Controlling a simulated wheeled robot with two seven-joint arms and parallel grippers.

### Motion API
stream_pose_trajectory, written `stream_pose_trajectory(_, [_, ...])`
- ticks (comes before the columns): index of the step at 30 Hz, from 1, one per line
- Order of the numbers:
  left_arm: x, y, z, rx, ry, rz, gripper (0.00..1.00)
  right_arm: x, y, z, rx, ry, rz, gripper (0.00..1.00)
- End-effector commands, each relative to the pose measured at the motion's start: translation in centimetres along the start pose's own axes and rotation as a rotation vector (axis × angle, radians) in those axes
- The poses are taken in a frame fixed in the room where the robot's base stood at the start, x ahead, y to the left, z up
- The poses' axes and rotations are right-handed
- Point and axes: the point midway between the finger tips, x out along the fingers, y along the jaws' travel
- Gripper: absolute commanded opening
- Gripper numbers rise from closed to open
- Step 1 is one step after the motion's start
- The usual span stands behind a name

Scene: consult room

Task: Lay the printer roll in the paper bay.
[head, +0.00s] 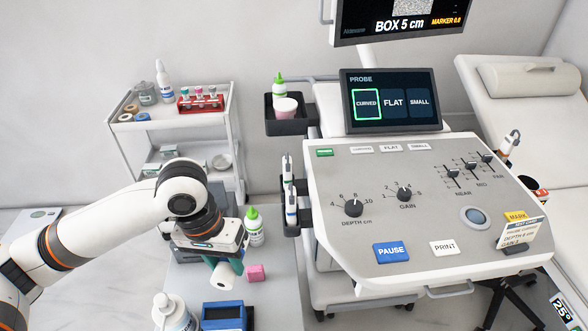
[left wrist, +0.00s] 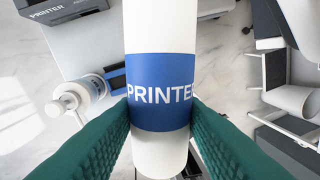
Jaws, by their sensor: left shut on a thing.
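My left gripper (head: 226,266) is shut on the printer roll (head: 222,278), a white cylinder held above the grey side table. In the left wrist view the roll (left wrist: 160,92) stands large between the green fingers (left wrist: 160,112), with a blue band lettered "PRINTE", the rest cut off by a finger. In the head view the gripper and wrist cover much of the roll. I cannot make out the paper bay for certain. A grey boxy device (left wrist: 60,8) is cut off at the top left of the wrist view. My right gripper is not in view.
The ultrasound console (head: 350,275) stands to the right; a white trolley (head: 170,125) stands behind.

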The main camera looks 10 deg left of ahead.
Motion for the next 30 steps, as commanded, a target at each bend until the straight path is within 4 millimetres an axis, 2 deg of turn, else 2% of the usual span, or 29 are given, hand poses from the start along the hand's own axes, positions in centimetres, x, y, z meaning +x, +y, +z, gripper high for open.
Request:
stream_pose_trajectory(5, [1.7, -0.4, 1.1, -0.028, -0.006, -0.014, 0.11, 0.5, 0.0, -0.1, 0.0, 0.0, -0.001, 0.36])
stream_pose_trajectory(8, [4.7, -1.1, 2.9, -0.078, -0.015, -0.029, 0.11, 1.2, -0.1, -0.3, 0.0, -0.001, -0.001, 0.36])
stream_pose_trajectory(12, [10.4, -2.2, 5.6, -0.165, -0.029, -0.037, 0.11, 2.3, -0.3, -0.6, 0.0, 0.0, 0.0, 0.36])
stream_pose_trajectory(15, [14.2, -2.9, 6.8, -0.216, -0.036, -0.028, 0.11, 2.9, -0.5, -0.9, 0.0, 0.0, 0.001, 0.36])
stream_pose_trajectory(18, [17.1, -3.4, 7.4, -0.25, -0.041, -0.016, 0.11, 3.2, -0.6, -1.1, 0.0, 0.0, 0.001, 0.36])
stream_pose_trajectory(23, [20.0, -3.5, 7.6, -0.277, -0.045, 0.0, 0.11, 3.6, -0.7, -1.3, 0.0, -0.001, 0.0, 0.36])
stream_pose_trajectory(30, [24.5, -2.8, 7.7, -0.281, -0.046, 0.004, 0.11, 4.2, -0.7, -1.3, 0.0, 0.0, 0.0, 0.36])
